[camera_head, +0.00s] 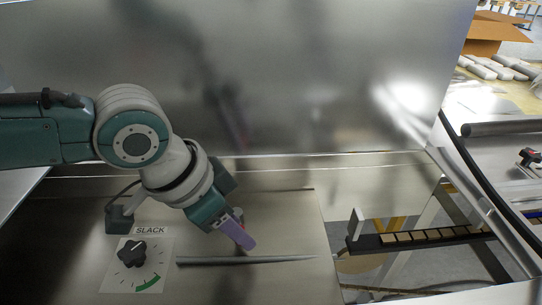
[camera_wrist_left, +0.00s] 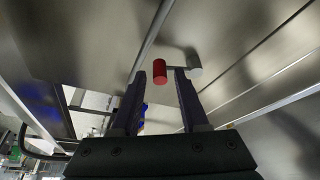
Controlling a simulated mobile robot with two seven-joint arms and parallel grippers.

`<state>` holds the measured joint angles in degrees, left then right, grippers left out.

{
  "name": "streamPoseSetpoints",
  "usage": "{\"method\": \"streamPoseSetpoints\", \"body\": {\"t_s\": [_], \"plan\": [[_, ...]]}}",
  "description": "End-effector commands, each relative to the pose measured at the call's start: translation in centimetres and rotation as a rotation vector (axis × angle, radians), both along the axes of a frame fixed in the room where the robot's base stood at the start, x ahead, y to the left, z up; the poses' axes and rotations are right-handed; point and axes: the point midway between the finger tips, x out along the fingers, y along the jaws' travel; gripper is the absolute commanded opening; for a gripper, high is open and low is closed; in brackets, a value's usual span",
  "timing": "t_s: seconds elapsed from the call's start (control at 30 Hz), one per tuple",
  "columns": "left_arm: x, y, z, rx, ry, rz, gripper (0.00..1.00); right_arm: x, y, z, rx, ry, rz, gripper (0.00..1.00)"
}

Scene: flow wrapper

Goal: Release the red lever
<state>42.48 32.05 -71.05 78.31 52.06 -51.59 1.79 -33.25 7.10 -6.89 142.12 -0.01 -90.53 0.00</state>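The red lever (camera_wrist_left: 160,71) shows in the left wrist view as a short red cylinder on a thin rod that runs to a grey end piece (camera_wrist_left: 194,71). It lies in line with the gap between the fingertips of my left gripper (camera_wrist_left: 160,78). The two fingers stand apart, with visible space between them. I cannot tell whether either finger touches the lever. In the head view my left gripper (camera_head: 238,234) points down and right over the metal panel, its purple fingers overlapping each other. The lever is not visible there. My right gripper is in neither view.
A SLACK dial with a black knob (camera_head: 131,252) is on the panel left of the gripper. A tall metal wall (camera_head: 280,80) stands behind. A dark rail with tan blocks (camera_head: 425,237) lies right, beside an opening. A thin grey rod (camera_head: 250,260) is below the gripper.

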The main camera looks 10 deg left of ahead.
Motion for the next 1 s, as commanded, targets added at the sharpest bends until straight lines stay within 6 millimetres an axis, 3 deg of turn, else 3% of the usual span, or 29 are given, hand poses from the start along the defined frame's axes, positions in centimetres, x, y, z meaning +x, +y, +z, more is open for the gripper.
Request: {"method": "streamPoseSetpoints", "body": {"t_s": [0.03, 0.37, 0.73, 1.0], "plan": [[0.0, 0.0, 0.0, 0.000, 0.000, 0.000, 0.37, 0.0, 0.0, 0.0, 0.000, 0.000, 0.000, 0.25], [0.0, 0.0, 0.0, 0.000, 0.001, 0.001, 0.00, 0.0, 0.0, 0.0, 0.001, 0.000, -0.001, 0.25], [0.0, 0.0, 0.0, 0.000, 0.002, 0.003, 0.00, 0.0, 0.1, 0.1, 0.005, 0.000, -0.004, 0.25], [0.3, -1.0, 0.3, 0.001, 0.005, 0.181, 0.00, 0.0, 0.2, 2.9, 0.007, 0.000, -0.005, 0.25]]}}
